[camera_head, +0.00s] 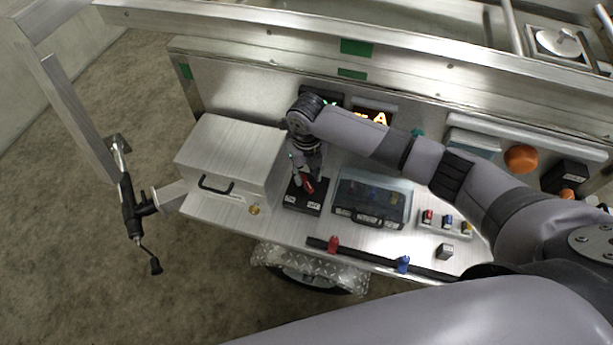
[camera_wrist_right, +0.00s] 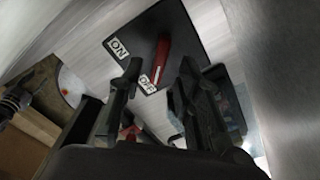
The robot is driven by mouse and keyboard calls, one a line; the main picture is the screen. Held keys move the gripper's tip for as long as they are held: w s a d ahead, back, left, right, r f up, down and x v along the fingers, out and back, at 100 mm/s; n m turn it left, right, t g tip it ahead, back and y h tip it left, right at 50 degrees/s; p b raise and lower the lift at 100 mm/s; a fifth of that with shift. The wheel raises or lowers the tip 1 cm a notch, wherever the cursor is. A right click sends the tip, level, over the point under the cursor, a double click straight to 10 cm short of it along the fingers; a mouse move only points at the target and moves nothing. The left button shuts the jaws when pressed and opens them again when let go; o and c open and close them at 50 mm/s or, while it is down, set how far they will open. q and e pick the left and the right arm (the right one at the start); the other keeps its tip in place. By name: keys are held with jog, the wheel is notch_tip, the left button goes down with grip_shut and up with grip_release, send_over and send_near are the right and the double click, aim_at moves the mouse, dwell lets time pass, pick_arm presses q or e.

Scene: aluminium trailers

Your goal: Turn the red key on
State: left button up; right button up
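The red key (camera_head: 308,186) is on a black switch plate (camera_head: 296,203) with white labels, on the trailer's metal deck. In the right wrist view the red key (camera_wrist_right: 162,57) stands out from the black plate (camera_wrist_right: 192,43), its lower end close to the OFF label (camera_wrist_right: 148,84); the ON label (camera_wrist_right: 117,49) is to its left. My right gripper (camera_head: 305,178) is over the plate at the key. In the wrist view its fingers (camera_wrist_right: 158,88) are apart, just short of the key, with nothing between them gripped. My left gripper is not in view.
A metal box (camera_head: 232,158) with a black handle stands left of the plate. A clear-lidded case (camera_head: 372,200) is close on the right. A black rail (camera_head: 370,254) with red and blue pieces runs along the front edge. An orange lit display (camera_head: 375,117) is behind.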

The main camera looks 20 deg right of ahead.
aim_at(306, 185)
jog(key=shift+f, duration=1.35)
jog(key=c, duration=0.6)
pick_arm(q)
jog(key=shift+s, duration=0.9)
pick_arm(e)
grip_shut()
